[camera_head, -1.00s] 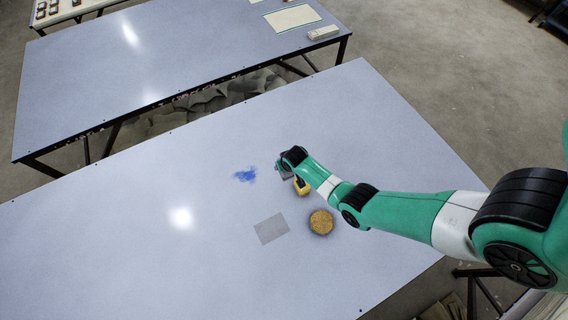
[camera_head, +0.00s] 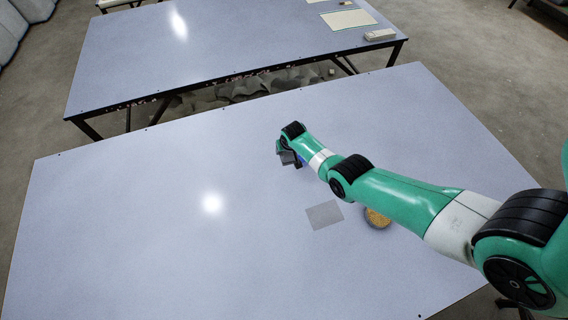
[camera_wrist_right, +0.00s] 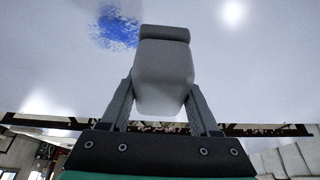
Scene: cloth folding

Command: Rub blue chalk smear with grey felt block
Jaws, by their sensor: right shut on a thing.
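My right gripper (camera_head: 289,160) is shut on the grey felt block (camera_head: 287,157), at the blue chalk smear on the near table. The wrist view shows the block (camera_wrist_right: 163,75) between the two fingers. The blue chalk smear (camera_wrist_right: 116,30) lies beside its upper left end in that view. In the head view only a bit of the smear (camera_head: 303,160) shows, the rest hidden by my gripper and wrist. I cannot tell whether the block touches the table. My left gripper is in neither view.
On the near table (camera_head: 130,200) a flat grey square (camera_head: 325,215) and a round yellow-brown disc (camera_head: 377,218), partly hidden by my right arm, lie nearer me. The table's left part is clear. A second table (camera_head: 220,50) stands behind, across a gap.

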